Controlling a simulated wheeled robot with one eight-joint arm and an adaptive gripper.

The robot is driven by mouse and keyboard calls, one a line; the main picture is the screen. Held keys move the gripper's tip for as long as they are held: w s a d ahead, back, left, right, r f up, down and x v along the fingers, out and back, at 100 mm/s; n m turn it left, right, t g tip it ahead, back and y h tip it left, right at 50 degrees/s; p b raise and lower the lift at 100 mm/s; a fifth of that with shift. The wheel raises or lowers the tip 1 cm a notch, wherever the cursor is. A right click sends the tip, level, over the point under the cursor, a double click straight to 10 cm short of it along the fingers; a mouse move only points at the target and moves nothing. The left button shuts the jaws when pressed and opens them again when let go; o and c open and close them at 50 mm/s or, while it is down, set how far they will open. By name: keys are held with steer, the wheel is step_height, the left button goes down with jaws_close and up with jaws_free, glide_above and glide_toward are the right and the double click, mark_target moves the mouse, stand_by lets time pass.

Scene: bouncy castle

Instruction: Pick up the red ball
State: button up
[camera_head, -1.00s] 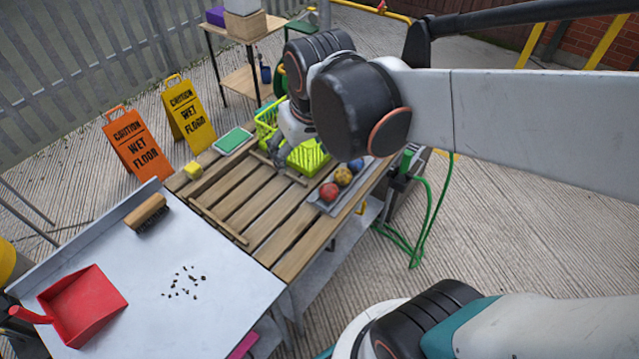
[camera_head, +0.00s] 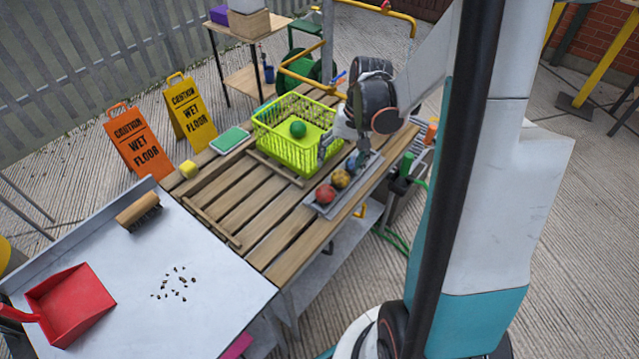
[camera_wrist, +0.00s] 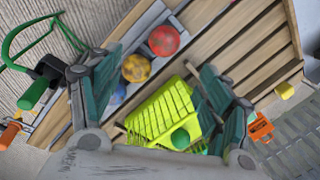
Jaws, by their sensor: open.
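The red ball (camera_head: 325,194) rests at the near end of a grey tray (camera_head: 365,182) on the slatted wooden table. A yellow-orange ball (camera_head: 341,179) sits beside it in the tray, and a blue ball (camera_head: 352,163) is at the far end, partly hidden. My gripper (camera_head: 345,150) is open and empty above the tray's far end, beside the green basket. In the wrist view the red ball (camera_wrist: 164,40) lies at the top, beyond the open fingers (camera_wrist: 158,85). The yellow-orange ball (camera_wrist: 136,68) is nearer the left finger, which partly hides the blue ball (camera_wrist: 117,95).
A lime-green basket (camera_head: 286,150) holding a green ball (camera_head: 298,129) stands left of my gripper. A grey table (camera_head: 215,285) with a red dustpan (camera_head: 70,303), a brush (camera_head: 139,211) and dark crumbs adjoins the slats. The slats left of the tray are mostly bare.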

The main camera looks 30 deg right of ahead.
mark_target(327, 188)
steer(key=f+b, duration=0.1)
steer(key=f, duration=0.1)
steer(key=a+f+b, duration=0.1)
steer(key=f, duration=0.2)
steer(key=w+f+b, duration=0.1)
steer(key=f, duration=0.2)
steer(key=shift+a+f, duration=0.1)
steer(key=shift+a, duration=0.05)
steer(key=shift+w+a+f+b, duration=0.2)
steer(key=shift+f+b, duration=0.25)
steer(key=shift+f, duration=0.4)
steer(key=shift+w+a+f+b, duration=0.1)
steer(key=shift+a+f+b, duration=0.3)
steer(key=shift+f, duration=0.45)
steer(key=shift+w+a+f+b, duration=0.2)
steer(key=shift+f+b, duration=0.3)
steer(key=shift+f, duration=0.35)
steer(key=shift+s, duration=0.1)
steer(key=shift+r, duration=0.1)
steer(key=c, duration=0.9)
